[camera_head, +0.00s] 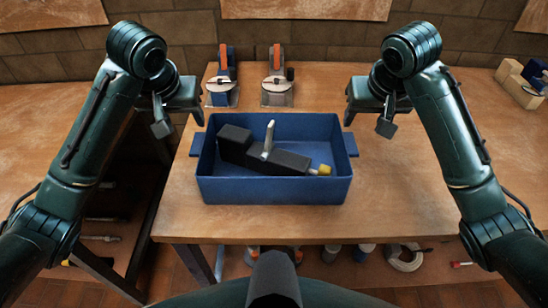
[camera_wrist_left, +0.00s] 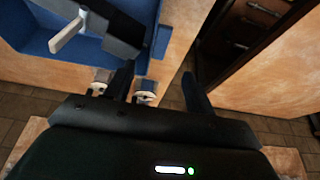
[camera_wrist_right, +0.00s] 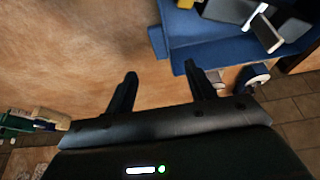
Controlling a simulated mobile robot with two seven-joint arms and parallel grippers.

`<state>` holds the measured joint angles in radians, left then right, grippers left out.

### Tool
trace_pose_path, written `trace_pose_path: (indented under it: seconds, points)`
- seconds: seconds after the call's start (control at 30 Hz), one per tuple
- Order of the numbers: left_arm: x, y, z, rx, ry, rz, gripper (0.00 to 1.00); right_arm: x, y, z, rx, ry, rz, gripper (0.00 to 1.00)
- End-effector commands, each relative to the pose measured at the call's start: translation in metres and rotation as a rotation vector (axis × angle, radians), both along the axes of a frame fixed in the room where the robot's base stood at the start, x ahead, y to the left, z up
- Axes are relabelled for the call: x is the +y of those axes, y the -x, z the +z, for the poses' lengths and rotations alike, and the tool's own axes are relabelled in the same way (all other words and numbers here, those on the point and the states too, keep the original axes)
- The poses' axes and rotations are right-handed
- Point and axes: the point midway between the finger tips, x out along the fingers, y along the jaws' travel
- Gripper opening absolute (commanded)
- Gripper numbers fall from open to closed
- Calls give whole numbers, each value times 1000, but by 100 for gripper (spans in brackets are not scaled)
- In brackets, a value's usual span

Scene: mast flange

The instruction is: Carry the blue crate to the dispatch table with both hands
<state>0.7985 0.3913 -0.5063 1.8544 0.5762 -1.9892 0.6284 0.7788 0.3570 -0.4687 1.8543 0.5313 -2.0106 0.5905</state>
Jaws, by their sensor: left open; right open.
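The blue crate (camera_head: 272,190) stands on a wooden table, with a tab handle on its left (camera_head: 196,144) and right (camera_head: 350,144) sides. A black tool with a grey lever and a yellow tip (camera_head: 265,155) lies in it. My left gripper (camera_head: 180,122) is open and empty, up and left of the left handle. In the left wrist view the crate (camera_wrist_left: 90,45) is at upper left. My right gripper (camera_head: 385,116) is open and empty, up and right of the right handle. In the right wrist view the crate (camera_wrist_right: 205,45) is at upper right. Neither gripper touches the crate.
Two orange-handled clamp devices (camera_head: 221,85) (camera_head: 277,85) stand behind the crate. The table top (camera_head: 400,190) is clear to the crate's right. Another wooden surface (camera_head: 60,120) is at the left, across a gap. Wooden blocks and a green item (camera_head: 525,82) are at far right.

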Motion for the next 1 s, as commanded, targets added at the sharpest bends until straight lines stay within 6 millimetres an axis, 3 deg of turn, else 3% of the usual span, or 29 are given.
trace_pose_path:
  seconds: [0.17, 0.7, 1.0]
  points:
    - [0, -4, -11, 3, -1, 0, 55, 0, -4, -10, 3, -3, -1, 55]
    - [0, -40, -100, 3, -1, 1, 55, 0, -41, -100, 3, 0, -1, 55]
    - [0, -50, -121, 1, 0, 0, 55, 0, -50, -121, -1, 0, 0, 55]
